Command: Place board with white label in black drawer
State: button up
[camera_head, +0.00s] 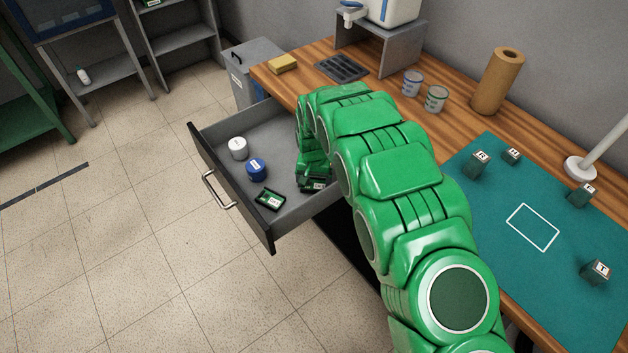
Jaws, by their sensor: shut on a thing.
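The black drawer (222,186) is pulled out from under the wooden bench, with a dark front, a metal handle and a grey inside. My gripper (314,184) is low in the right part of the drawer, by its side wall. It is shut on a small dark green board with a pale patch, mostly hidden by the gripper. Whether this board touches the drawer floor I cannot tell. Another small green board (269,200) with a pale label lies on the drawer floor near the front right corner, left of my gripper and apart from it.
A white round container (238,148) and a blue one (256,169) stand in the drawer. On the bench are a yellow sponge (283,63), two cans (412,83), a paper roll (497,81) and a teal mat (481,221) with several small labelled blocks. A grey bin (257,58) stands behind the drawer.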

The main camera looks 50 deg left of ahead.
aim_at(314, 184)
jog(key=o, duration=0.8)
jog(key=shift+o, duration=0.2)
notch_tip(314, 184, up, 12)
jog(key=shift+r, duration=0.1)
